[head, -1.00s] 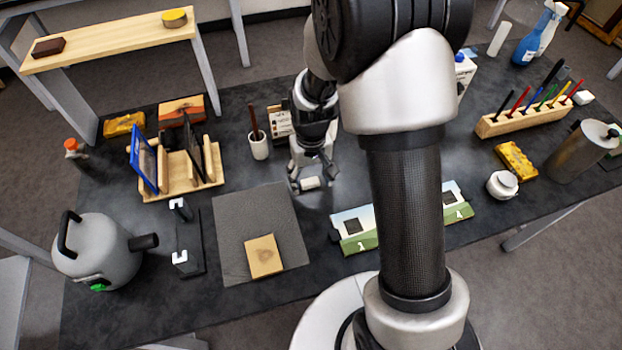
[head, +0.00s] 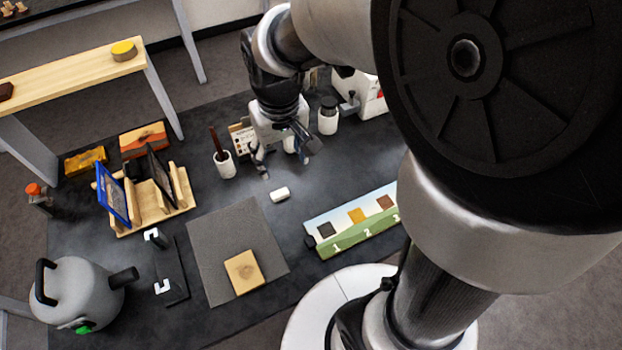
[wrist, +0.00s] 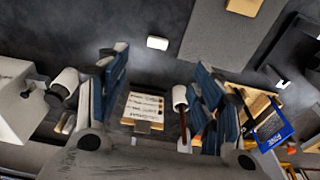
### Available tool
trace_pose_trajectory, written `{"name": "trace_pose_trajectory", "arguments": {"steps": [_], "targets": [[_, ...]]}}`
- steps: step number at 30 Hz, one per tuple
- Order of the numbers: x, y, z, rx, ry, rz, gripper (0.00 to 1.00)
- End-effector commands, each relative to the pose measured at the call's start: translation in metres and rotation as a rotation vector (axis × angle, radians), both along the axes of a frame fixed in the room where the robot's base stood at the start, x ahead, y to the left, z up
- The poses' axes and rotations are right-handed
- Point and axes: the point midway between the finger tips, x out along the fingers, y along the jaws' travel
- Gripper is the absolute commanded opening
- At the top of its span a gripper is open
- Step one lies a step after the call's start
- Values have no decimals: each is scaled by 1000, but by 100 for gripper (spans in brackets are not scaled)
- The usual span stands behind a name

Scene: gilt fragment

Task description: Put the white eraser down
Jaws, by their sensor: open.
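The white eraser (head: 280,194) lies flat on the dark table, just right of the grey mat's upper edge. It also shows in the wrist view (wrist: 157,43), beyond the fingertips and apart from them. My gripper (head: 283,165) is open and empty, above the table and a little behind the eraser in the head view. In the wrist view its two blue-grey fingers (wrist: 163,78) stand wide apart with nothing held between them.
The grey mat (head: 218,241) carries a wooden block (head: 244,272). A white cup with a brown stick (head: 224,165) stands left of my gripper. A numbered strip (head: 353,225) lies to the right. A wooden rack (head: 150,220) stands at left. Bare table surrounds the eraser.

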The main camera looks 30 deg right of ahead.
Motion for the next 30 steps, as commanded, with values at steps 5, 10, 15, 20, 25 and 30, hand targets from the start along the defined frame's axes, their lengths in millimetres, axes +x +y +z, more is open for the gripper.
{"name": "trace_pose_trajectory", "arguments": {"steps": [5,10,15,20,25,30], "targets": [[-42,0,44,0,-85,-1,61],[-84,0,70,-1,-158,-1,61],[-123,-1,82,-1,-225,-1,61],[-145,-1,85,-2,-265,-2,61],[-154,-1,85,-2,-279,-2,61],[-154,0,85,-2,-278,-2,61]]}}
